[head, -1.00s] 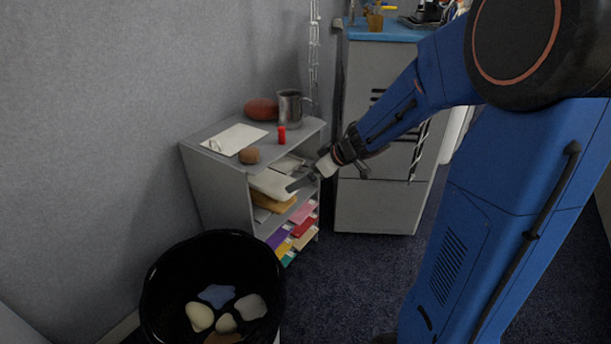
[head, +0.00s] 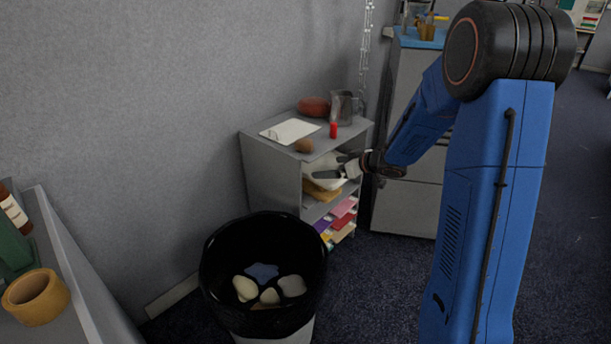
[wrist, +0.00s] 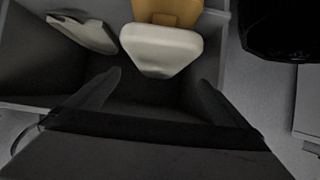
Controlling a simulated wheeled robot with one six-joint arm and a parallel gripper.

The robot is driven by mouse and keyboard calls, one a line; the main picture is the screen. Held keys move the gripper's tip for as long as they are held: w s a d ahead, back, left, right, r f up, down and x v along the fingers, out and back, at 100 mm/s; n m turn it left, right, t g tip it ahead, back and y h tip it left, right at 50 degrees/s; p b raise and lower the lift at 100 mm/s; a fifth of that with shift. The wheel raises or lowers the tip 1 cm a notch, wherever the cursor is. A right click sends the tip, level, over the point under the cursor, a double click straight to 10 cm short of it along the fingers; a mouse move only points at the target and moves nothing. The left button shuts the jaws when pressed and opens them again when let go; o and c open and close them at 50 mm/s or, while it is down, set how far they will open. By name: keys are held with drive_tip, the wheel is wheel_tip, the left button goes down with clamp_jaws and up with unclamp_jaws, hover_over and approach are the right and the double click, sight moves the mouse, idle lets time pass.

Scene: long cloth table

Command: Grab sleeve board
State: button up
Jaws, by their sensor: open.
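A cream padded board (head: 318,168), which looks like the sleeve board, lies in the upper compartment of the small grey shelf unit (head: 270,178). In the wrist view the cream board (wrist: 160,48) is straight ahead, its rounded near end close to the gap between my fingers. My gripper (head: 330,170) is open at the compartment's mouth. Its two dark fingers (wrist: 158,80) stand apart, one to each side of the board's near end. Whether they touch it I cannot tell. The arm and gripper hide part of the board in the head view.
A tan-orange item (wrist: 168,10) lies by the board and a pale flat item (wrist: 85,32) to its left. A mug (head: 343,107) and red cylinder (head: 334,130) stand on the unit. A black-lined bin (head: 215,275) is in front. A cabinet (head: 405,210) stands right.

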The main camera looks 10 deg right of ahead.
sight(315, 169)
drive_tip(key=x, duration=0.8)
drive_tip(key=shift+w+a+f, duration=0.1)
drive_tip(key=shift+w, duration=0.1)
drive_tip(key=shift+x, duration=3)
drive_tip(key=shift+w, duration=0.2)
drive_tip(key=c, duration=1.7)
drive_tip(key=shift+r, duration=0.3)
